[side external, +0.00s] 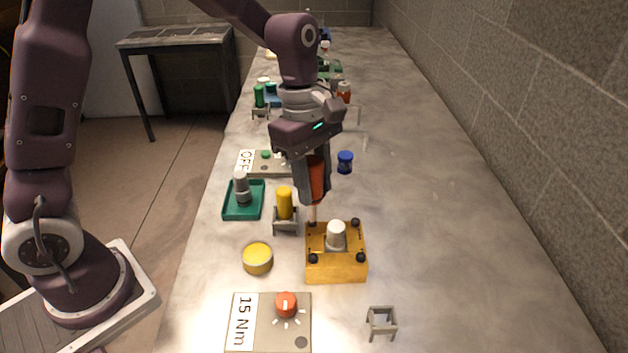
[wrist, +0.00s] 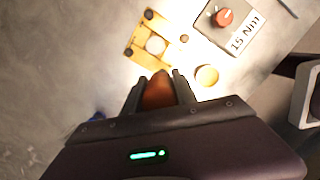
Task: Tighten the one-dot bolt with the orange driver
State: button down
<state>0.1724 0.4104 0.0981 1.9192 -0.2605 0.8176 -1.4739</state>
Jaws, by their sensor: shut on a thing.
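My gripper (side external: 314,190) is shut on the orange driver (side external: 317,172), which points down, its pale shaft below the fingers. In the wrist view the orange handle (wrist: 158,92) sits between both fingers. The shaft's tip is at the back-left corner of the yellow block (side external: 336,270), at or just above the bolt there; contact is unclear. Other dark bolts show at the back right (side external: 355,222), front left (side external: 312,258) and front right (side external: 362,257) corners. A white cap (side external: 336,236) stands in the block's middle. The dot marks are too small to read.
A yellow driver (side external: 285,203) stands in a grey holder left of the block. A yellow round tin (side external: 257,258) and a "15 Nm" panel with a red knob (side external: 286,304) are nearer. An empty grey stand (side external: 381,322) is front right. The bench's right side is mostly clear.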

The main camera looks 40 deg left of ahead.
aim_at(315, 162)
jog(key=shift+f, duration=0.5)
dwell(1.5)
jog(key=shift+r, duration=3.55)
